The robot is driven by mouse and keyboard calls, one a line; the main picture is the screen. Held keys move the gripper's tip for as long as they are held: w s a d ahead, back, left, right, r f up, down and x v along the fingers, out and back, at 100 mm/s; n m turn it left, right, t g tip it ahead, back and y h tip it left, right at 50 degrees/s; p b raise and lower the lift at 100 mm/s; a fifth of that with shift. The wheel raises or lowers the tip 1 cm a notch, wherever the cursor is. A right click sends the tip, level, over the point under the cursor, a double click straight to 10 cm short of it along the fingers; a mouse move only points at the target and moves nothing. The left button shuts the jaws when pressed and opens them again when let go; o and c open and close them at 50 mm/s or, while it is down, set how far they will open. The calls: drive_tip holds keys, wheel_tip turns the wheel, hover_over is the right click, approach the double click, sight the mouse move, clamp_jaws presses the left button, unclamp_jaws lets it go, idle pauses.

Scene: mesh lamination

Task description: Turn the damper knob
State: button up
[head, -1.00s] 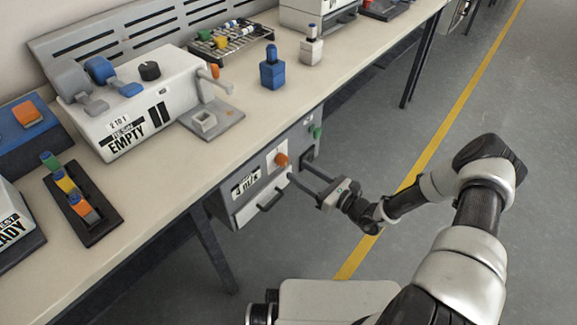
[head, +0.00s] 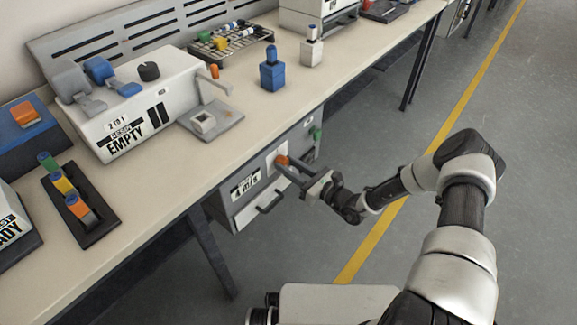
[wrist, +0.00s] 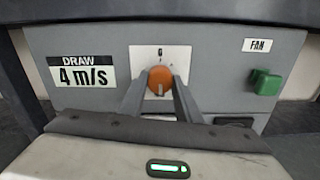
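The orange damper knob (head: 281,160) sits on a white plate on the front of a grey unit (head: 240,211) under the bench. In the wrist view the knob (wrist: 160,77) is round, with a small dark mark on the plate (wrist: 174,52) above it. My gripper (head: 285,165) reaches in from the right, its fingers on the knob. In the wrist view the two fingers of my gripper (wrist: 161,88) lie close against the knob's left and right sides. The fingers hide the knob's lower edges.
The draw label (wrist: 82,72) reads 4 m/s. A green fan switch (wrist: 266,82) is right of the knob; a drawer handle (head: 270,202) is below. The bench top (head: 160,190) overhangs the unit. The floor (head: 420,225) on the right is open.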

drive_tip(key=shift+n, duration=0.4)
drive_tip(key=n+p, duration=0.2)
drive_tip(key=n, duration=0.3)
drive_tip(key=n+p, duration=0.2)
drive_tip(key=n, duration=0.3)
drive_tip(key=shift+d+n, duration=0.1)
drive_tip(key=shift+n, duration=0.3)
drive_tip(key=shift+f, duration=0.1)
drive_tip(key=o, duration=1.1)
drive_tip(key=shift+c, duration=0.2)
drive_tip(key=p+v, duration=0.2)
drive_tip(key=v, duration=1.5)
drive_tip(key=shift+s, duration=0.2)
